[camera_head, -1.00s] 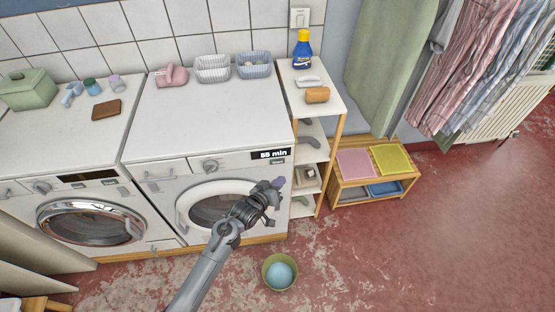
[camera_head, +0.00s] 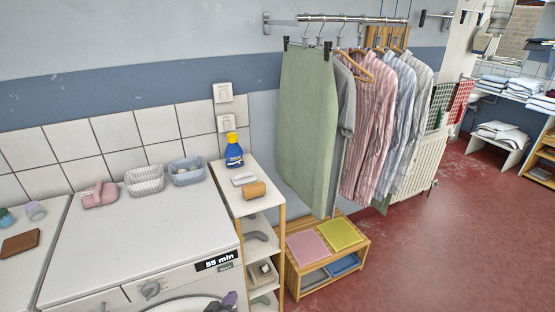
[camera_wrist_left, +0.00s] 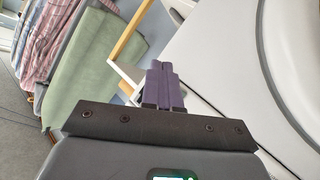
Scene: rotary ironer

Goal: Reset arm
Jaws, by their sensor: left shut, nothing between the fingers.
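My left gripper (camera_head: 224,302) shows only as purple fingertips at the bottom edge of the head view, in front of the white washing machine (camera_head: 130,240) and beside its door. In the left wrist view the purple fingers (camera_wrist_left: 163,85) are together, with nothing between them. The washing machine's pale curved front (camera_wrist_left: 220,70) lies to their right, apart from them. The rest of my left arm is out of the head view. My right gripper is not in view.
A narrow shelf (camera_head: 236,196) holding a blue bottle (camera_head: 234,155) stands right of the machine. A low wooden bench (camera_head: 308,283) with pink and yellow cloths is further right. Clothes (camera_head: 370,125) hang on a rail above. The red floor (camera_head: 450,240) at right is clear.

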